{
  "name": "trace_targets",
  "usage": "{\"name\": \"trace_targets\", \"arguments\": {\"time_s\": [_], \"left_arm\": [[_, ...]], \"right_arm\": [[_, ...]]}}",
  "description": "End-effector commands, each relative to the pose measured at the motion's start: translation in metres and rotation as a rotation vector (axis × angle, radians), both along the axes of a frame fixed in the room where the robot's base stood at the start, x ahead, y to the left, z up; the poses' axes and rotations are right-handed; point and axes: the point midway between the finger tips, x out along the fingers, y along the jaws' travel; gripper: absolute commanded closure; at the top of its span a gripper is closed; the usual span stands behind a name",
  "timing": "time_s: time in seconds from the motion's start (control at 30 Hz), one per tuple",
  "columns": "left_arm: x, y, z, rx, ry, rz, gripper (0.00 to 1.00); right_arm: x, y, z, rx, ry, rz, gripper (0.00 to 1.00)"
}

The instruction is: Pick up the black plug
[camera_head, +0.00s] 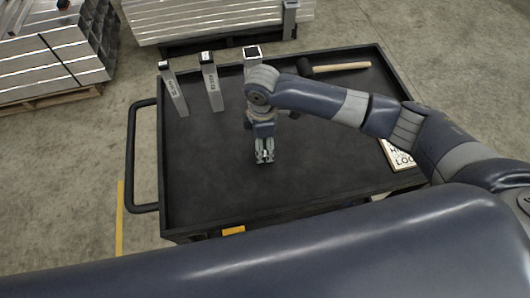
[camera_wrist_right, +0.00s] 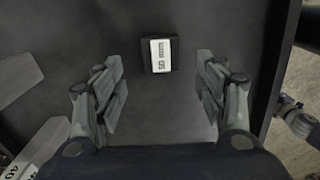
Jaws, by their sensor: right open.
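The black plug (camera_wrist_right: 173,55) is a small dark block with a white label reading "50 mm", lying on the black cart top in the right wrist view. My right gripper (camera_wrist_right: 161,82) is open, with its two fingers spread left and right of the plug's line. The plug sits ahead of the fingertips, roughly centred between them, and no contact shows. In the head view my right gripper (camera_head: 264,157) points down over the middle of the cart. I cannot make out the plug there; the gripper and arm probably cover it.
The black cart (camera_head: 330,185) has a raised rim. Three upright metal profiles (camera_head: 211,82) stand along its back left, one partly behind my right arm. The cart's front left is clear.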

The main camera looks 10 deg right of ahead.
Motion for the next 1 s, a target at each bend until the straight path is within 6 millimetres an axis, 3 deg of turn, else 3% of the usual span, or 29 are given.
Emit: {"name": "trace_targets", "arguments": {"time_s": [0.27, 0.4, 0.53, 0.83, 1.0], "left_arm": [[0.001, -0.001, 0.011, -0.001, -0.001, -0.002, 0.59], [0.007, -0.001, 0.024, -0.002, -0.011, -0.002, 0.59], [0.012, -0.002, 0.024, -0.004, -0.019, -0.002, 0.59], [0.011, -0.003, 0.024, -0.004, -0.018, -0.001, 0.59], [0.01, -0.002, 0.023, -0.003, -0.015, -0.001, 0.59]], "right_arm": [[-0.002, -0.003, -0.022, -0.002, 0.002, 0.0, 0.35], [-0.004, -0.007, -0.043, -0.002, 0.0, -0.001, 0.35], [-0.004, -0.006, -0.06, 0.0, 0.0, 0.0, 0.35], [-0.004, -0.006, -0.066, 0.001, -0.002, 0.001, 0.35], [-0.003, -0.006, -0.065, 0.001, -0.002, 0.001, 0.74]]}}
